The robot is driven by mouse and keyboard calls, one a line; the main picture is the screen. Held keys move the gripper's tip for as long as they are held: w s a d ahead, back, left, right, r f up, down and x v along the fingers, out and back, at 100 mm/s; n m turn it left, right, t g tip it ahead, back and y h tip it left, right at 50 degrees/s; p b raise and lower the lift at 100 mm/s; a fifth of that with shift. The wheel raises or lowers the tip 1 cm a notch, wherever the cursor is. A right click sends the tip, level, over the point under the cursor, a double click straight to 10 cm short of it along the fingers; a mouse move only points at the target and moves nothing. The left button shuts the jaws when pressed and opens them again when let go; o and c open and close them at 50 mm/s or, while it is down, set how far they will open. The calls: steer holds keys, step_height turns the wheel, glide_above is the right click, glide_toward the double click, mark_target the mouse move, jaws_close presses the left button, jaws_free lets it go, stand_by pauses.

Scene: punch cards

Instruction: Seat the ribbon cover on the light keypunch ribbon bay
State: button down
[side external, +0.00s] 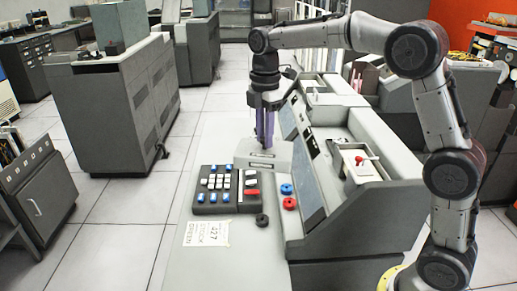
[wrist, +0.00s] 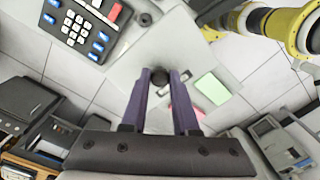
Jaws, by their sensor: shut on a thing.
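My gripper (side external: 265,138) points straight down, with its purple fingers just over a light grey block (side external: 243,155) that has dark slots. The block appears to be the light keypunch ribbon bay. In the wrist view, the fingertips (wrist: 160,75) are closed on a small dark round piece (wrist: 160,78), likely the knob of the ribbon cover. The rest of the cover cannot be made out, and I cannot tell whether it touches the bay. Part of a pale slotted surface shows right of the fingers in the wrist view.
A dark keypad (side external: 226,190) with blue, white and red keys lies left of the block. A black knob (side external: 262,220) and a paper label (side external: 207,233) are nearer the front. The grey console (side external: 312,190), with red and blue knobs, rises close on the right.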

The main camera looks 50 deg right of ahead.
steer(key=w+d+m, duration=0.2)
steer(key=d+m, duration=0.7)
steer(key=d, duration=1.2)
steer(key=s+d+m, duration=0.3)
steer(key=d, duration=0.5)
steer(key=s+d+m, duration=0.4)
steer(key=d, duration=0.4)
step_height(320, 180, down, 9)
steer(key=shift+w+a, duration=0.2)
steer(key=shift+w, duration=0.1)
steer(key=shift+f, duration=0.45)
steer(key=shift+f, duration=0.3)
steer(key=shift+f, duration=0.85)
stand_by(0.7)
